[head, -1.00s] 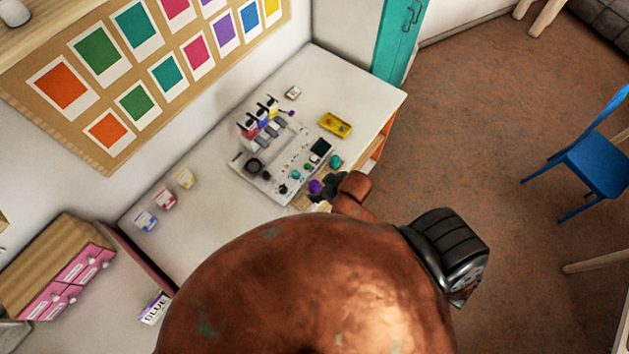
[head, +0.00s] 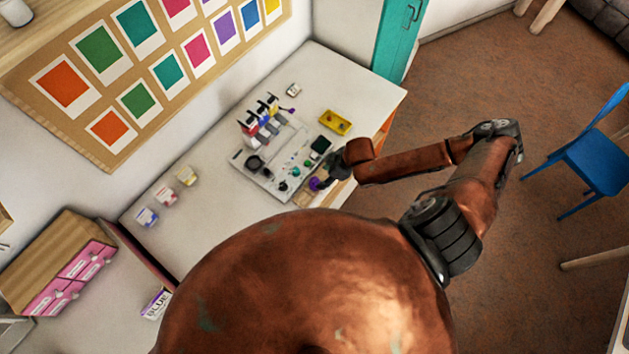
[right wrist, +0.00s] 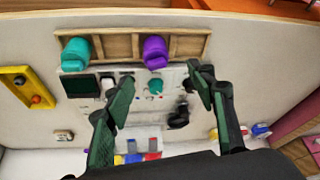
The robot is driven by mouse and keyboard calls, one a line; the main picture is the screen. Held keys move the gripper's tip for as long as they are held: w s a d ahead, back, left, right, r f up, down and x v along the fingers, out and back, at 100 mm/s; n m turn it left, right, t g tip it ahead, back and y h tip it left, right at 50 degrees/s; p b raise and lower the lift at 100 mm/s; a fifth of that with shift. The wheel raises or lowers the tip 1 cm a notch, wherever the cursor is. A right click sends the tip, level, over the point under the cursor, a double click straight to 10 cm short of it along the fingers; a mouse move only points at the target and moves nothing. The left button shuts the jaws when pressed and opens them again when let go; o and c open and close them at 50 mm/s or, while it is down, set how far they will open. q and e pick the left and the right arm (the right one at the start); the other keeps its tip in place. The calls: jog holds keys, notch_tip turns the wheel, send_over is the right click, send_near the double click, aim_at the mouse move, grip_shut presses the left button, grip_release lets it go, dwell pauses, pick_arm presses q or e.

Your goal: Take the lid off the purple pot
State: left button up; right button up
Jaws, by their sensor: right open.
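The purple pot (right wrist: 155,52) stands in a wooden rack at the top of the right wrist view, with a teal pot (right wrist: 75,53) to its left. In the head view the purple pot (head: 314,184) is a small spot at the near edge of the white board. My right gripper (right wrist: 160,79) is open and empty, its two dark green fingers spread just below the purple pot in the wrist view. The fingers appear apart from the pot. In the head view my right gripper (head: 325,180) is right beside the pot, and its arm hides the teal pot. My left gripper is not in view.
A white board (head: 241,163) with dark dishes and small coloured parts lies beside the rack on the white table (head: 210,235). A yellow tray (head: 335,122) is beyond it. The table's left part has free room.

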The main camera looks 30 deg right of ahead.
aim_at(316, 180)
jog(key=shift+w+p+x, duration=0.15)
jog(key=shift+p+x, duration=0.25)
jog(key=shift+x, duration=1.55)
jog(key=shift+w+p+x, duration=0.1)
jog(key=shift+p+x, duration=0.25)
jog(key=shift+x, duration=1.6)
jog(key=shift+d, duration=0.25)
jog(key=shift+r, duration=0.1)
jog(key=shift+c, duration=0.4)
jog(key=c, duration=0.9)
